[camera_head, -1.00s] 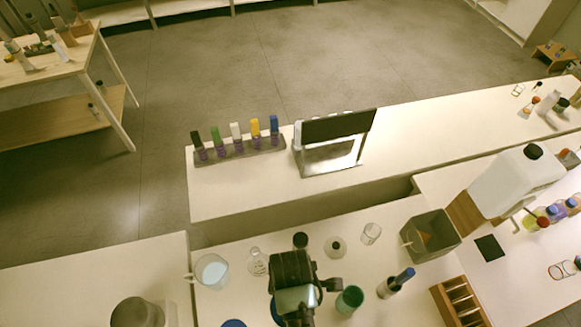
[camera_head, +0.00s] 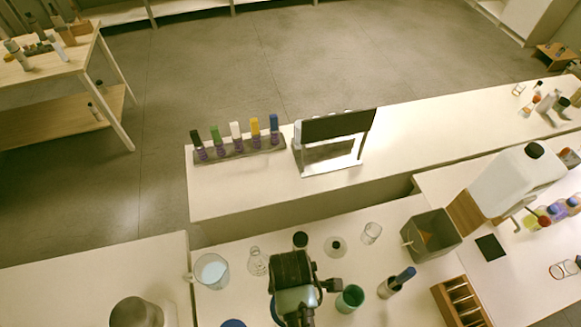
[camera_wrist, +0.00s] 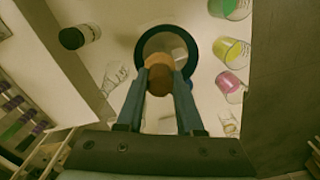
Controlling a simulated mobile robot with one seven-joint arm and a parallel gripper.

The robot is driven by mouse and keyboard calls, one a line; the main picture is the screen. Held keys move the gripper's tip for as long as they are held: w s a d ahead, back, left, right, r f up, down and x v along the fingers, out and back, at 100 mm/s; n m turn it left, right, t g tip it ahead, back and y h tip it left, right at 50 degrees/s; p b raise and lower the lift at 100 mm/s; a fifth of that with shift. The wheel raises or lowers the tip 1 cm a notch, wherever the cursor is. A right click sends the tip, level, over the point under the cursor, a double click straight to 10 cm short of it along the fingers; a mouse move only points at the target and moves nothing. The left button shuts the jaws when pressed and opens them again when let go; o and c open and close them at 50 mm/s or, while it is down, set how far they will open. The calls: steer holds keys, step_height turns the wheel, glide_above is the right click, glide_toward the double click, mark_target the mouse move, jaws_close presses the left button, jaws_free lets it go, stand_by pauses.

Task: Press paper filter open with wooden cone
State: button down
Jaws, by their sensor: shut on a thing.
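In the wrist view my gripper (camera_wrist: 160,68) is shut on a wooden cone (camera_wrist: 160,82), a brown rounded piece between the two fingertips. Just beyond it is a dark-rimmed round vessel (camera_wrist: 142,45) with a pale inside. The cone overlaps the near part of its opening; I cannot tell how deep it sits or whether it touches. A pale patch (camera_wrist: 181,54) inside may be the paper filter, but its shape is unclear. In the head view my dark wrist (camera_head: 292,270) hides the fingertips and the cone.
A green cup (camera_head: 350,298) stands right of my wrist, with a marker holder (camera_head: 388,289) beyond it. A beaker (camera_head: 211,271) and a flask (camera_head: 257,262) stand left. In the wrist view, yellow (camera_wrist: 231,51) and pink (camera_wrist: 229,84) cups stand close right.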

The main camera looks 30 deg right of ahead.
step_height(320, 180, up, 2)
steer(key=shift+r+p, duration=0.25)
steer(key=shift+p, duration=0.75)
steer(key=shift+r, duration=3.3)
